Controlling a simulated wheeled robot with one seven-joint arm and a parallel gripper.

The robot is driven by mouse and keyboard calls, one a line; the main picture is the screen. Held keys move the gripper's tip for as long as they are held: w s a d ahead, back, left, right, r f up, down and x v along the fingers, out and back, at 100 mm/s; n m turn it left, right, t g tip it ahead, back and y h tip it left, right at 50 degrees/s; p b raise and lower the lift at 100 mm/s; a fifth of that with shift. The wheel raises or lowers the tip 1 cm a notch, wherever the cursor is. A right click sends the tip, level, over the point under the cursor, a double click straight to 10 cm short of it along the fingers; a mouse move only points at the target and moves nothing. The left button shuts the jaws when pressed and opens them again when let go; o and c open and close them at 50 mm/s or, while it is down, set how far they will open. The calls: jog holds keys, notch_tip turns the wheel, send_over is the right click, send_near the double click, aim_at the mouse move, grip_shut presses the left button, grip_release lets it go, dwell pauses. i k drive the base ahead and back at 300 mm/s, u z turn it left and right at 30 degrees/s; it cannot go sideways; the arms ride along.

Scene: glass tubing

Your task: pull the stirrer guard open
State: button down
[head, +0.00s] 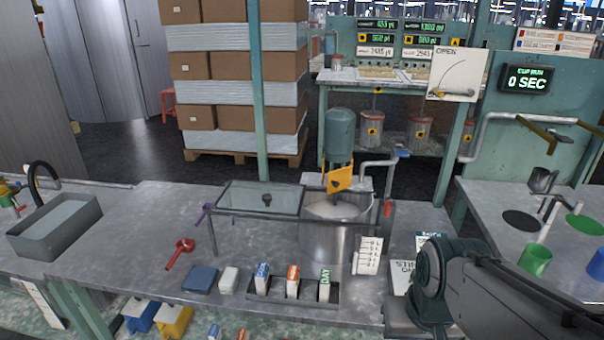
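A clear panel with a dark frame and a black knob, apparently the stirrer guard (250,190), lies level above the bench, left of the steel pot (325,240). Dark rails run from it across the pot. The pot's top shows pale contents to the right of the panel. The green stirrer motor (340,130) stands above the pot, with a yellow warning plate (340,180) below it. My arm enters at the lower right, and its dark green joint is right of the pot, apart from the guard. My gripper's fingers do not show.
A rack of small cartons (292,294) stands before the pot. A blue block (200,279), white block (229,279) and red valve handle (180,252) are on the bench. A sink (55,238) is at left. A bent pipe (375,163) rises behind the pot.

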aim_at(333, 185)
jog(key=u, duration=0.25)
jog(key=k, duration=0.35)
jog(key=u, duration=0.95)
jog(key=i, duration=0.8)
jog(key=z, duration=0.65)
jog(key=i, duration=0.7)
jog(key=z, duration=0.65)
